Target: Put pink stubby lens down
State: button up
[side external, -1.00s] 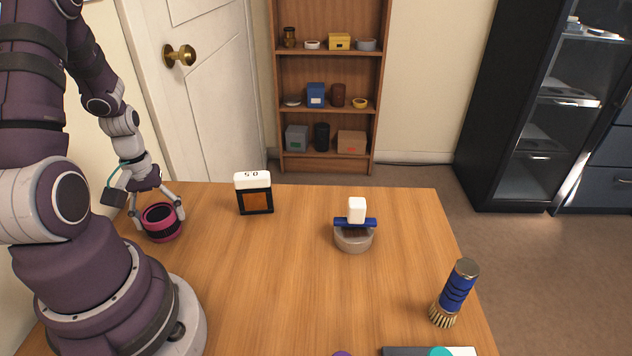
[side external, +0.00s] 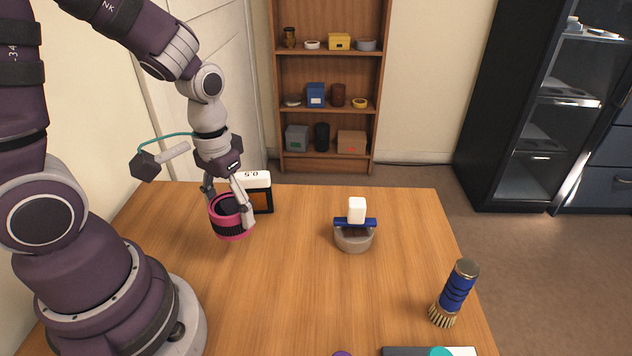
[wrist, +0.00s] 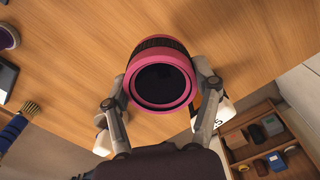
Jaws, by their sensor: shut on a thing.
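The pink stubby lens (side external: 231,226) is a short pink cylinder with a black ribbed band and a dark opening. My gripper (side external: 229,208) is shut on it, one finger on each side. In the side external view it is at the left part of the table, in front of the white and black box marked 0.5. Whether its base touches the table is unclear. In the wrist view the lens (wrist: 160,82) sits between the two fingers of my gripper (wrist: 161,92), its dark round glass facing the camera.
The box marked 0.5 (side external: 262,192) stands close behind my gripper. A grey round pot (side external: 353,238) with a blue bar and white block stands at the centre right.

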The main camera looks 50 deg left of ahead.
jog(key=s+d+m, duration=0.1)
jog(key=d+m, duration=0.2)
jog(key=s+d+f+m, duration=0.1)
jog(key=d+m, duration=0.2)
jog(key=d, duration=0.1)
jog(key=s+d+f+m, duration=0.1)
jog(key=s+d+m, duration=0.1)
jog(key=d+m, duration=0.1)
jog(key=shift+d, duration=0.7)
send_over(370, 302)
jog(key=shift+f, duration=2.5)
jog(key=o, duration=1.2)
jog(key=shift+f, duration=0.1)
jog(key=shift+o, duration=0.2)
